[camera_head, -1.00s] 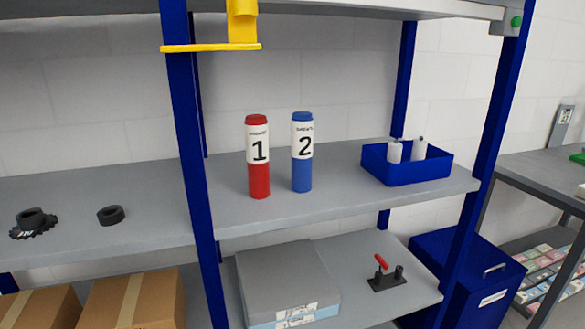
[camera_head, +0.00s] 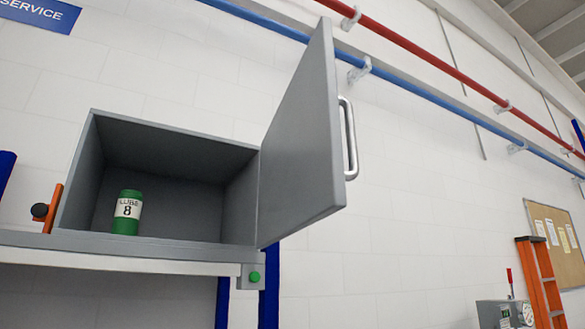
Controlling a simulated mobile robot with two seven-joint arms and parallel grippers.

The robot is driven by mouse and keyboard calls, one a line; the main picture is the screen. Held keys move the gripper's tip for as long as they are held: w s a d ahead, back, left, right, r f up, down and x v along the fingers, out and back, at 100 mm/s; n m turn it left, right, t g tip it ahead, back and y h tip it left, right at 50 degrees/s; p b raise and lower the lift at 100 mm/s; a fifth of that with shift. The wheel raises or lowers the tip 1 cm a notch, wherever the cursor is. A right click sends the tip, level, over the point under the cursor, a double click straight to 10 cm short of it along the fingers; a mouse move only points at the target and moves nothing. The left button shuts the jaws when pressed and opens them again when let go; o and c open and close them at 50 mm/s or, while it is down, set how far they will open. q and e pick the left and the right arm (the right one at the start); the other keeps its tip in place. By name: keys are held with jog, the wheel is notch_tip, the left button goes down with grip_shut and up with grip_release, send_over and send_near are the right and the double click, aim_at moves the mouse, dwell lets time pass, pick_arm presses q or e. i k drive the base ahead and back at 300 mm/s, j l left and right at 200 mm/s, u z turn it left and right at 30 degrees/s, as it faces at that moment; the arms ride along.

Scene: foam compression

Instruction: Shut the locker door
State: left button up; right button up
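The grey locker (camera_head: 100,180) sits on top of a shelf at the left of the head view, its front open. Its door (camera_head: 298,140) is hinged on the locker's right side and stands wide open, swung out towards me. A silver bar handle (camera_head: 349,138) is on the door's right-hand face. Inside the locker stands a green can (camera_head: 126,212) with a white label marked 8. Neither of my grippers shows in the head view.
The shelf edge (camera_head: 120,258) runs below the locker, with a blue post (camera_head: 268,300) under its right end. An orange lever (camera_head: 52,208) stands left of the locker. Red and blue pipes cross the wall above. An orange ladder (camera_head: 540,285) and a grey box (camera_head: 504,314) are at lower right.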

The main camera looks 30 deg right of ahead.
aim_at(302, 182)
jog(key=k+l, duration=0.1)
jog(key=l, duration=0.25)
jog(key=k+l, duration=0.1)
jog(key=l, duration=0.2)
jog(key=k+l, duration=0.1)
jog(key=l, duration=0.25)
jog(key=k+l, duration=0.1)
jog(key=l, duration=0.2)
